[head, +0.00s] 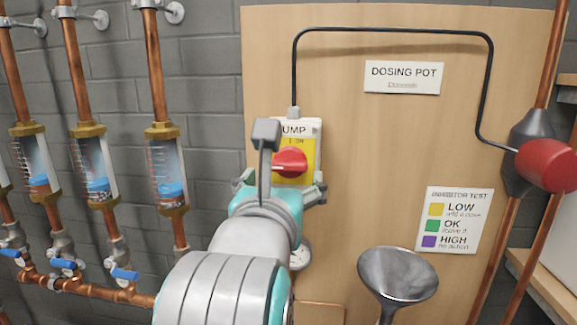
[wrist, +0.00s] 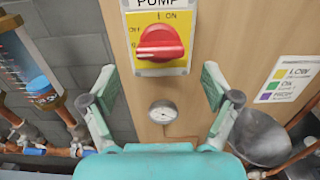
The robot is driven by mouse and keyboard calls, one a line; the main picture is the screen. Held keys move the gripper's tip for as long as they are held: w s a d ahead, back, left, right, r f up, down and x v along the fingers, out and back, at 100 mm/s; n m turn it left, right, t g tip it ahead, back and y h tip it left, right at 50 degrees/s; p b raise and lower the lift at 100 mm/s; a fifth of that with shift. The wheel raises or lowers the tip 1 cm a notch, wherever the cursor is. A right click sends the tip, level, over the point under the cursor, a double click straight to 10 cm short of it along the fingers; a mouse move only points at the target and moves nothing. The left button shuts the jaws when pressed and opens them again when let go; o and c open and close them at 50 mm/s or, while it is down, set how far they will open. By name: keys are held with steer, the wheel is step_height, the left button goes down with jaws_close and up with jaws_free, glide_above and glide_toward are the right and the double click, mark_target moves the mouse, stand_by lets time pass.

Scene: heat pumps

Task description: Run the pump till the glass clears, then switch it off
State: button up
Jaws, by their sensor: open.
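The pump switch is a red rotary knob (head: 291,163) on a yellow and white plate (head: 310,140) labelled PUMP, on the wooden board. In the wrist view the knob (wrist: 160,43) lies about level, with OFF at its left and ON above it; a pale mark on its left end appears to point to OFF. My gripper (wrist: 164,90) is open and empty, its fingers spread below and either side of the knob, apart from it. In the head view my gripper (head: 281,184) partly covers the switch. Sight glasses (head: 166,170), (head: 94,170), (head: 38,168) hold blue liquid low down and look hazy above.
A grey funnel (head: 397,275) stands at the lower right. A red cylinder (head: 548,165) is at the right edge. Copper pipes with blue-handled valves (head: 124,275) run at the lower left. An inhibitor test card (head: 453,220) hangs on the board.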

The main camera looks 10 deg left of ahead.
mark_target(287, 168)
steer(key=shift+w, duration=0.15)
steer(key=shift+w+d, duration=0.1)
steer(key=shift+w, duration=2.05)
